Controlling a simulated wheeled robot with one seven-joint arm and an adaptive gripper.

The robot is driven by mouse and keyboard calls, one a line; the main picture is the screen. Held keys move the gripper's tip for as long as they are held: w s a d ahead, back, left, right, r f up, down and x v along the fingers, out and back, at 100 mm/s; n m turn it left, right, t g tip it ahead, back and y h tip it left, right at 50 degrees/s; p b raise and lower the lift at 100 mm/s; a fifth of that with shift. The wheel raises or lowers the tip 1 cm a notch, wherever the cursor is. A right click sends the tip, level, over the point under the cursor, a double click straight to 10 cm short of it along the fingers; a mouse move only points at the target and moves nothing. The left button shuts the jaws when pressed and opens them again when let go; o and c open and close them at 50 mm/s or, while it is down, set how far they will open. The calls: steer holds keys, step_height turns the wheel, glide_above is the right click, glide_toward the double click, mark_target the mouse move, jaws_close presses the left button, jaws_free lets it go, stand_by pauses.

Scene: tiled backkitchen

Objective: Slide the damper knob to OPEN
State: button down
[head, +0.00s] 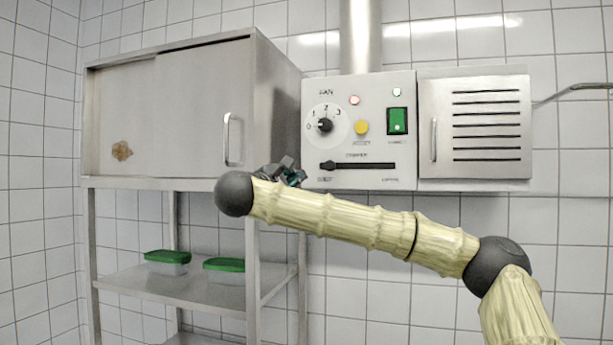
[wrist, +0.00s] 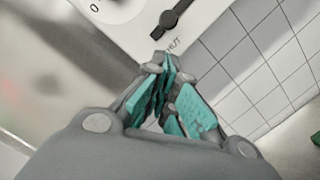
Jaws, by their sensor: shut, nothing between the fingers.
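The damper knob (head: 328,165) is a small dark knob at the left end of a black horizontal slot, low on the pale control panel (head: 388,86). The end of the slot beside it is labelled SHUT, and the right end carries a label that looks like OPEN. In the wrist view the knob (wrist: 164,23) shows just beyond my fingertips, with the SHUT label between. My gripper (head: 291,174), grey with teal pads, is left of and slightly below the knob. In the wrist view my gripper (wrist: 162,64) is shut and empty, apart from the knob.
The panel also has a fan dial (head: 325,125), a yellow button (head: 361,128) and a green switch (head: 398,121). A steel cabinet (head: 175,115) stands left, close to my gripper. A vented door (head: 486,125) is right. Green-lidded boxes (head: 224,265) sit on a shelf below.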

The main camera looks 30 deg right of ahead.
mark_target(331, 166)
steer(key=p+x, duration=0.6)
steer(key=x, duration=0.4)
steer(key=shift+s+d+r+p, duration=0.1)
steer(key=shift+s+p, duration=0.05)
steer(key=shift+p, duration=0.25)
steer(key=shift+s+b, duration=0.1)
steer(key=shift+b, duration=0.4)
